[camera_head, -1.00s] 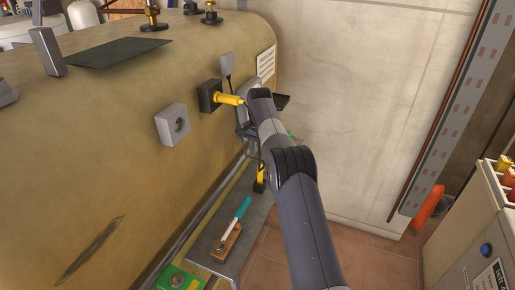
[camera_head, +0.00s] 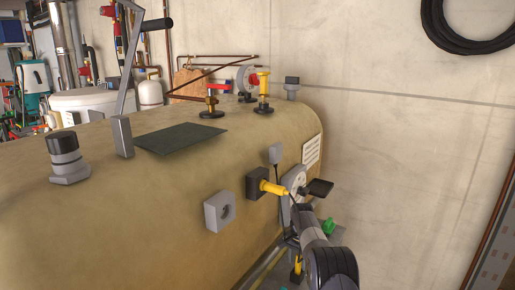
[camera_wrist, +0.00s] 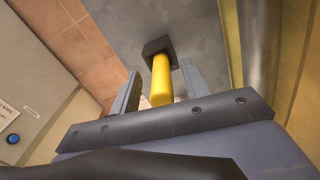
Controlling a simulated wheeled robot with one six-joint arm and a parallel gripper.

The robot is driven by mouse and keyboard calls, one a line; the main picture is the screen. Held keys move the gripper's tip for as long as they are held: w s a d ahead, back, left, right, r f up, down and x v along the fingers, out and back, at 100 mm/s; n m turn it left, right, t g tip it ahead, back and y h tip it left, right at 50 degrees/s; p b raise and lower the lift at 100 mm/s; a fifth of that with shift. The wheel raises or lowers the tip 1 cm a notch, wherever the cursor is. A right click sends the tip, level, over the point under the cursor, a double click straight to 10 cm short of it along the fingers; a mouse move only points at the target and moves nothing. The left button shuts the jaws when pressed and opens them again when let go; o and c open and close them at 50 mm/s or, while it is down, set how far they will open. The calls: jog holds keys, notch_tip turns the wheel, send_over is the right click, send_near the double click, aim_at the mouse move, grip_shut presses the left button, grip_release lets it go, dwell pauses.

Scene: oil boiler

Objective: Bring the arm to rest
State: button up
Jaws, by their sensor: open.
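My gripper (camera_wrist: 159,68) is open in the wrist view, with one finger on each side of a yellow handle (camera_wrist: 161,82). The handle stands on a dark block (camera_wrist: 157,46). Whether the fingers touch it I cannot tell. In the head view my arm (camera_head: 318,250) comes up from the lower right along the end of the tan boiler (camera_head: 130,220); the gripper is mostly hidden there. The upright yellow handle (camera_head: 297,266) shows partly beneath my arm.
Valves (camera_head: 263,100) stand on top of the boiler. The bare wall (camera_head: 410,170) lies right, with free room before it.

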jog(key=shift+f, duration=0.15)
jog(key=shift+f+b, duration=0.4)
jog(key=shift+b, duration=0.15)
notch_tip(320, 180, up, 11)
jog(key=shift+f+b, duration=0.1)
jog(key=shift+b, duration=0.55)
notch_tip(320, 180, down, 10)
jog(key=shift+f+p, duration=0.1)
jog(key=shift+p, duration=0.7)
notch_tip(320, 180, up, 9)
jog(key=p, duration=0.6)
jog(key=shift+d+r, duration=0.1)
jog(key=shift+r, duration=0.1)
